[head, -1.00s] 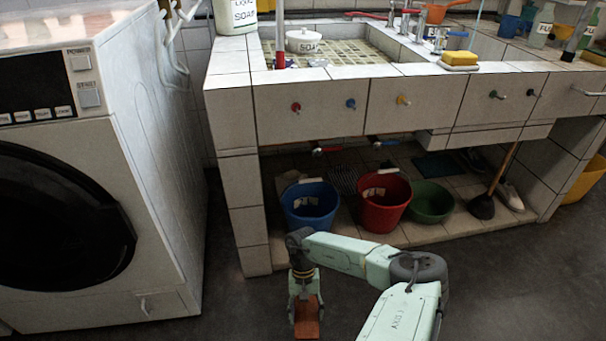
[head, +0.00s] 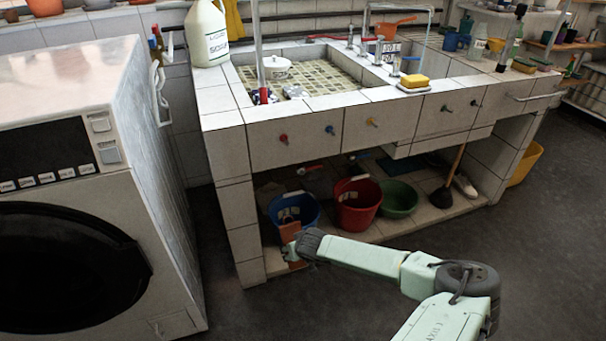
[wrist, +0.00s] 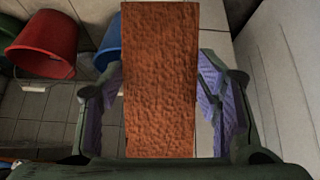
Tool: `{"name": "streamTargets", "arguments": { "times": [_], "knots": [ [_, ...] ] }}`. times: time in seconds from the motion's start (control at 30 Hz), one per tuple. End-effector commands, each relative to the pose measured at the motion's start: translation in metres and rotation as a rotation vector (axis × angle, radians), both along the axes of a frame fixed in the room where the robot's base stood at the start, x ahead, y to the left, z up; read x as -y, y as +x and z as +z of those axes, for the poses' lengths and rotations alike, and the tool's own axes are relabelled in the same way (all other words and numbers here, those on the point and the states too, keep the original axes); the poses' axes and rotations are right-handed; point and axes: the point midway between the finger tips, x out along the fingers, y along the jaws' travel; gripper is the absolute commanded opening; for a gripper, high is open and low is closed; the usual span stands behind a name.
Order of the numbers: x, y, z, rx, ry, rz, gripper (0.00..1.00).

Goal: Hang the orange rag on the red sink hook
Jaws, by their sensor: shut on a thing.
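The orange rag (head: 290,231) is in my gripper (head: 291,252), low in front of the tiled sink and just before the blue bucket. In the wrist view the rag (wrist: 160,80) is a flat, rough orange-brown strip between the two fingers of my gripper (wrist: 160,95). Where the fingers touch it is not clear there. The red hook (head: 283,138) is the leftmost knob on the sink's front face, well above my gripper and apart from the rag. It is in plain view in the head view.
A blue bucket (head: 296,211), a red bucket (head: 357,203) and a green basin (head: 398,199) stand under the sink. Blue (head: 329,131) and yellow (head: 372,122) hooks sit right of the red one. A washing machine (head: 150,215) stands left. Floor in front is clear.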

Motion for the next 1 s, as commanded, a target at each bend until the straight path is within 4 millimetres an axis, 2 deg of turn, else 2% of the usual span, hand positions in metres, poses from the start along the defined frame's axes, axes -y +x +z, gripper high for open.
{"name": "streamTargets", "arguments": {
  "times": [0.03,0.3,0.5,0.6,0.67,1.0],
  "knots": [
    [0.004,0.007,0.027,0.061,0.035,0.017,0.26],
    [0.014,0.039,0.132,0.334,0.177,0.149,0.25],
    [0.019,0.047,0.192,0.443,0.241,0.207,0.25],
    [0.021,0.048,0.209,0.47,0.259,0.219,0.26],
    [0.021,0.048,0.213,0.478,0.269,0.223,0.26],
    [0.017,0.061,0.212,0.482,0.273,0.224,0.26]
  ]
}}
